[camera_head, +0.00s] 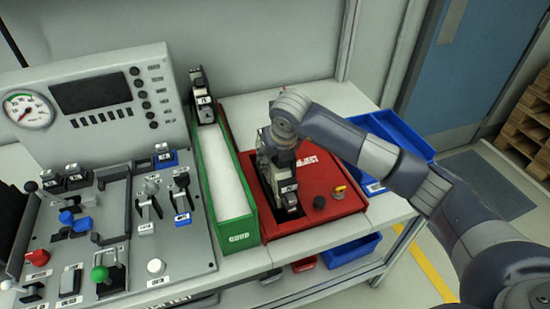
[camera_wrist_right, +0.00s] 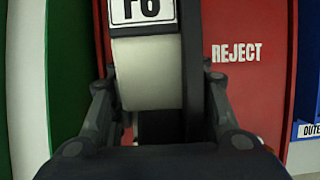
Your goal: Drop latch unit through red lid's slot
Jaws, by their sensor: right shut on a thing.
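My right gripper (camera_head: 282,160) is above the left part of the red lid (camera_head: 325,180), which is marked REJECT. It is shut on a latch unit (camera_head: 288,195), a black and pale grey block with a white label. In the right wrist view the latch unit (camera_wrist_right: 146,75) stands between the fingers, with its label partly cut off by the top edge. The dark slot (camera_head: 262,200) in the lid shows beside and below the unit. The gripper and unit hide part of the slot, so I cannot tell whether the unit's lower end is inside it. My left gripper is not in view.
A green GOOD bin (camera_head: 238,232) with a white inside stands directly left of the red lid, with another unit (camera_head: 203,98) at its far end. A control panel (camera_head: 165,255) with levers is further left. A blue bin (camera_head: 400,135) is at the right.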

